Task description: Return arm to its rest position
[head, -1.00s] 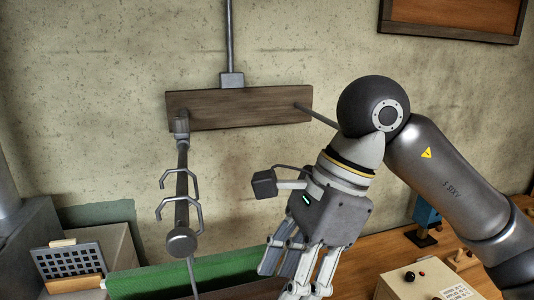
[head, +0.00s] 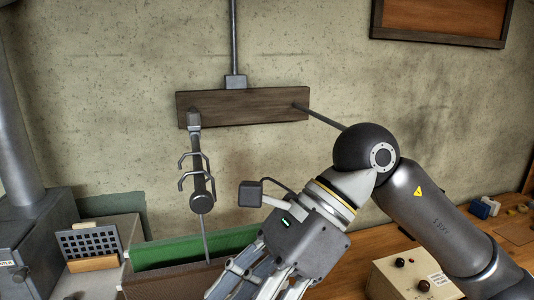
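My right arm comes in from the right, bent at a dark round joint. My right gripper (head: 258,283) hangs from it, pointing down and left. Its fingers run off the bottom edge of the picture, so their tips are hidden and I cannot tell whether they are open or shut. I see nothing held in the part that shows. My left gripper is not in view.
A dark wooden board (head: 243,106) on the wall carries a hanging rod with hooks (head: 201,175). Below are a green-edged bin (head: 190,247), a black grid rack (head: 90,242) and a grey machine (head: 40,235). A beige control box (head: 412,275) stands on the wooden bench at right.

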